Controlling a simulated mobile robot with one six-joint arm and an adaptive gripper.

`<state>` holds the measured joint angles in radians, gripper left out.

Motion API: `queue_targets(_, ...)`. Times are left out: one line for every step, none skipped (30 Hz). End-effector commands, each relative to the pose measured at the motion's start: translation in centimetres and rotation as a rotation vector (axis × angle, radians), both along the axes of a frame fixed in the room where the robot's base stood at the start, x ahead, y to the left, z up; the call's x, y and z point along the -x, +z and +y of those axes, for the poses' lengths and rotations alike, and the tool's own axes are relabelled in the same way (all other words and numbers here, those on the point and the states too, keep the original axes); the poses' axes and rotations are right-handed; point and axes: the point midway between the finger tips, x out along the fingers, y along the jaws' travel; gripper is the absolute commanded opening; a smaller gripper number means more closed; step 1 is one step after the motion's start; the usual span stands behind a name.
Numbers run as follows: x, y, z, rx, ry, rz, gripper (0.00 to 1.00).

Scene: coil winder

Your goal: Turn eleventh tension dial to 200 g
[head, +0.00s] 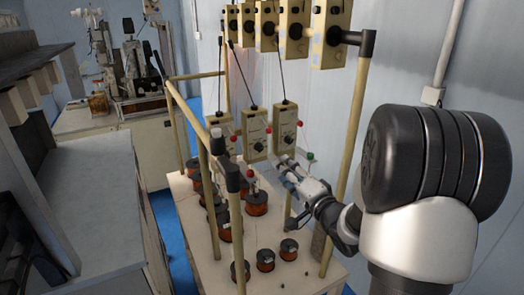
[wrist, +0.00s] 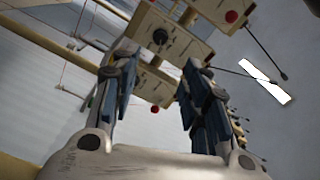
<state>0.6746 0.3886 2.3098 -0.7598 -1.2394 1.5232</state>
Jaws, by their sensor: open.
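Cream tension units with dark round dials hang in two rows on a frame. In the head view the nearest lower unit (head: 285,128) has a dial on its face, and my gripper (head: 284,168) is just below it. My gripper (wrist: 159,57) is open and empty in the wrist view, its two blue-grey fingers spread apart. A black dial (wrist: 160,36) on a cream unit shows between and beyond the fingertips, with a visible gap. I cannot read the dial's marks or tell which unit is the eleventh.
Upper tension units (head: 329,35) hang above my arm on the tan frame (head: 345,150). Several copper wire spools (head: 256,203) stand on the pale table (head: 215,270) below. Thin rods and red-tipped parts stick out near the units. A grey bench (head: 95,190) is at the left.

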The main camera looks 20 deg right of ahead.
Motion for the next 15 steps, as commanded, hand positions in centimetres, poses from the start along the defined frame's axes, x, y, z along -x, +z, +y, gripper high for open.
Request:
queue_targets(-1.2, 0.0, 0.2, 0.002, 0.005, -0.002, 0.42)
queue_targets(-1.9, 0.0, 0.2, 0.001, 0.004, -0.001, 0.42)
queue_targets(-2.8, 0.0, 0.3, 0.001, 0.004, -0.001, 0.42)
queue_targets(-3.5, 0.0, 0.3, 0.002, 0.004, -0.002, 0.42)
queue_targets(-4.1, 0.0, 0.3, 0.001, 0.003, 0.0, 0.42)
queue_targets(-5.0, 0.0, 0.3, 0.001, 0.004, -0.001, 0.42)
queue_targets(-5.7, 0.0, 0.4, 0.002, 0.004, -0.002, 0.42)
queue_targets(-6.3, 0.0, 0.3, 0.001, 0.002, 0.0, 0.42)
queue_targets(-7.2, 0.0, 0.4, 0.001, 0.003, -0.001, 0.42)
queue_targets(-7.8, 0.0, 0.4, 0.002, 0.004, -0.001, 0.42)
queue_targets(-8.5, 0.0, 0.5, 0.001, 0.003, 0.0, 0.42)
queue_targets(-9.2, 0.0, 0.4, 0.002, 0.001, -0.001, 0.42)
queue_targets(-9.8, 0.0, 0.4, 0.002, 0.001, -0.001, 0.42)
queue_targets(-10.3, 0.0, 0.5, 0.002, 0.002, 0.001, 0.42)
queue_targets(-11.0, 0.0, 0.5, 0.002, 0.001, -0.001, 0.42)
